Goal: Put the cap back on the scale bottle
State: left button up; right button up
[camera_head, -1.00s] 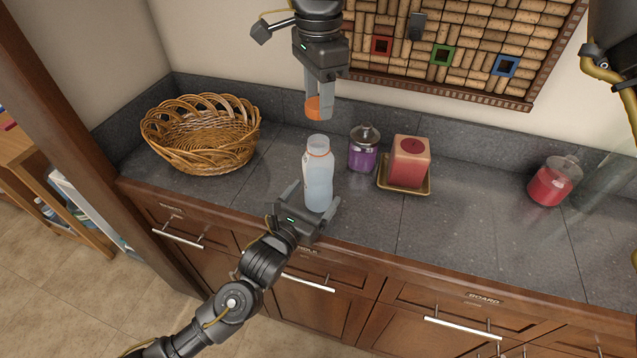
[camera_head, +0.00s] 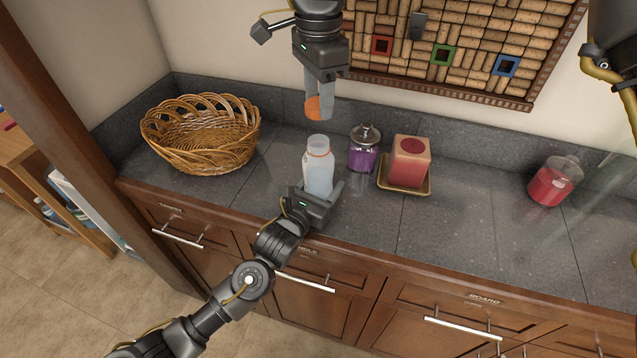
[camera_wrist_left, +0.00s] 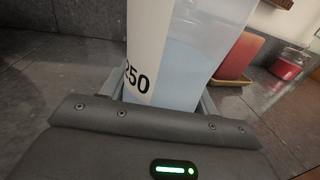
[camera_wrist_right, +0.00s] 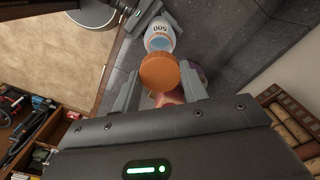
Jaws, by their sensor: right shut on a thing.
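The scale bottle (camera_head: 318,168), pale and translucent with an open neck, stands upright on the grey counter. Its printed side fills the left wrist view (camera_wrist_left: 180,60). My left gripper (camera_head: 318,190) is low at the bottle's front, its open fingers on either side of the body; whether they touch it is unclear. My right gripper (camera_head: 319,108) points down above and behind the bottle, shut on the orange cap (camera_head: 312,106). In the right wrist view the cap (camera_wrist_right: 160,72) is between the fingers, with the bottle (camera_wrist_right: 160,38) beyond it, apart.
A purple jar (camera_head: 363,155) and a red candle (camera_head: 409,160) on a gold dish (camera_head: 405,189) stand right of the bottle. A wicker basket (camera_head: 205,145) is at left, a red jar (camera_head: 553,184) far right. The counter between candle and red jar is clear.

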pick_arm(q)
jog(key=c, duration=0.7)
jog(key=shift+c, duration=0.2)
pick_arm(e)
send_over(318, 141)
jog(key=shift+f, duration=2.45)
jog(key=shift+f, duration=0.9)
jog(key=shift+f, duration=0.6)
